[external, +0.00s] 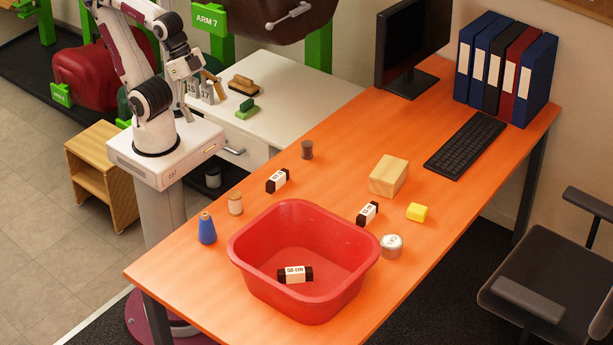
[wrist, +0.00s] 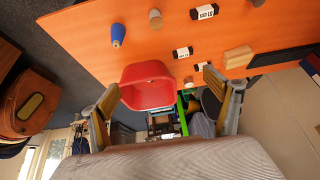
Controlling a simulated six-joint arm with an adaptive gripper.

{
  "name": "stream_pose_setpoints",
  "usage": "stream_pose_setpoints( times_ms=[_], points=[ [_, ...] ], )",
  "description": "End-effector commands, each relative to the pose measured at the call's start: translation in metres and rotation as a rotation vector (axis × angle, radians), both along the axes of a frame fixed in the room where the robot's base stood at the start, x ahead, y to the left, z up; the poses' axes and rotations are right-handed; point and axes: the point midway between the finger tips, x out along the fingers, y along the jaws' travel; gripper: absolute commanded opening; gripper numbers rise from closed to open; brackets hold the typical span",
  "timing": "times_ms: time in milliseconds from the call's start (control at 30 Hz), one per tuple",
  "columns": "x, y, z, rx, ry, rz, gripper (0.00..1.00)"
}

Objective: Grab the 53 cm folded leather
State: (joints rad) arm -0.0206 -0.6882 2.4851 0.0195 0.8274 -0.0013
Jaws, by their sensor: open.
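A dark folded leather with a white label (external: 295,274), which seems to read 53 cm, lies inside the red basin (external: 255,243) on the orange table. The basin also shows in the wrist view (wrist: 147,72), but the leather inside cannot be made out there. Two similar dark pieces with white labels lie on the table, one behind the basin (external: 277,180) and one to its right (external: 367,213); the external view does not show their labels clearly. My gripper (wrist: 160,80) is open and empty, with its fingers wide apart, well away from the leather.
A blue cone spool (external: 207,228), a tan spool (external: 235,203) and a brown spool (external: 307,150) stand near the basin. A round tin (external: 391,246), a yellow block (external: 417,212) and a wooden block (external: 389,175) are to its right. The basin walls surround the leather.

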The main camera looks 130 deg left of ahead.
Motion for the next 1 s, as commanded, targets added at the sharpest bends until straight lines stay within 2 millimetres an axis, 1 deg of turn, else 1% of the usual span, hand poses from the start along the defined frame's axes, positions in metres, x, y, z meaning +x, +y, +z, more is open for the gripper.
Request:
stream_pose_setpoints(
  times_ms=[500, 767, 1000],
  points=[
    [0.102, 0.044, -0.007, 0.073, -0.099, 0.053, 0.89],
    [0.151, 0.068, -0.018, 0.107, -0.149, 0.062, 0.89],
    [0.193, 0.091, -0.034, 0.131, -0.197, 0.065, 0.89]
  ],
)
